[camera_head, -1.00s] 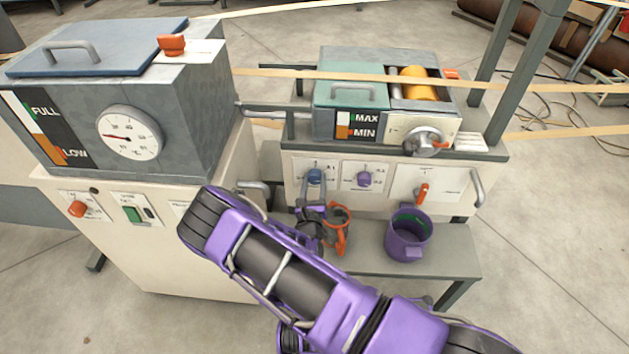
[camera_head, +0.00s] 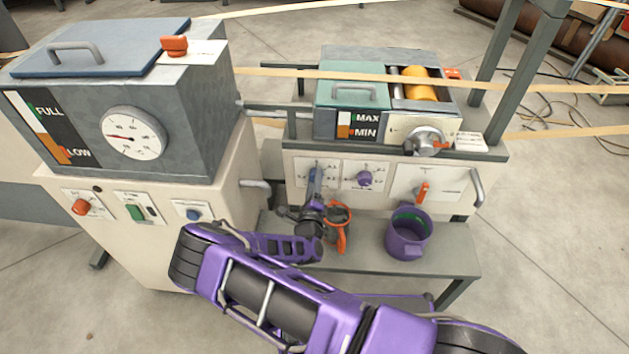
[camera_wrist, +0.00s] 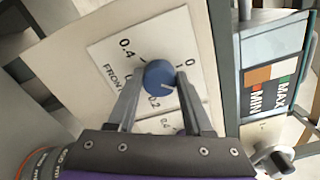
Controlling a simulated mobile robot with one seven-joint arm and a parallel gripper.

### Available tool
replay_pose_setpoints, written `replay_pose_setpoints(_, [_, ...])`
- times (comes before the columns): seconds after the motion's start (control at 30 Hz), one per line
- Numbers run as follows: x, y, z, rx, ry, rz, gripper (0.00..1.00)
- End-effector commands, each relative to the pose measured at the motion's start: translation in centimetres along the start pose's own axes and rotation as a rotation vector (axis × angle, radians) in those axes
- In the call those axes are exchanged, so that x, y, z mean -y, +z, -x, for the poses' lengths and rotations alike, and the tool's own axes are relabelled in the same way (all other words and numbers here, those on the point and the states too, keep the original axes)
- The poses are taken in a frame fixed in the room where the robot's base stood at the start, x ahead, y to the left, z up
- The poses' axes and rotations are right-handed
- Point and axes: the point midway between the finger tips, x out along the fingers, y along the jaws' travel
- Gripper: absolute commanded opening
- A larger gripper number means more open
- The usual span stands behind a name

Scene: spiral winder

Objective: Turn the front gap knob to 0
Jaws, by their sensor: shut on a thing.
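The front gap knob (camera_wrist: 160,76) is blue and round, on a white plate lettered FRONT, with 0, 0.2 and 0.4 around it. A pale mark shows on the knob's lower right side in the wrist view, seemingly between 0.2 and 0; its exact reading is unclear. My gripper (camera_wrist: 161,78) is shut on the knob, one finger on each side. In the head view my gripper (camera_head: 315,180) is in front of the left plate of the rear machine and mostly hides the knob.
A purple knob (camera_head: 364,178) sits just right of the gripper. An orange lever (camera_head: 422,192) is farther right. The left machine (camera_head: 130,245) stands close to my arm.

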Motion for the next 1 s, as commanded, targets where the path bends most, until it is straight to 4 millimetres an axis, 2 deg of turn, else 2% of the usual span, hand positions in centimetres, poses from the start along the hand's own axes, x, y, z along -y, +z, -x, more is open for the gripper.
replay_pose_setpoints(0.6, [-0.33,-0.15,0.09,0.000,0.003,0.541,0.00])
replay_pose_setpoints(1.0, [-0.33,-0.19,0.08,-0.002,0.002,0.705,0.00])
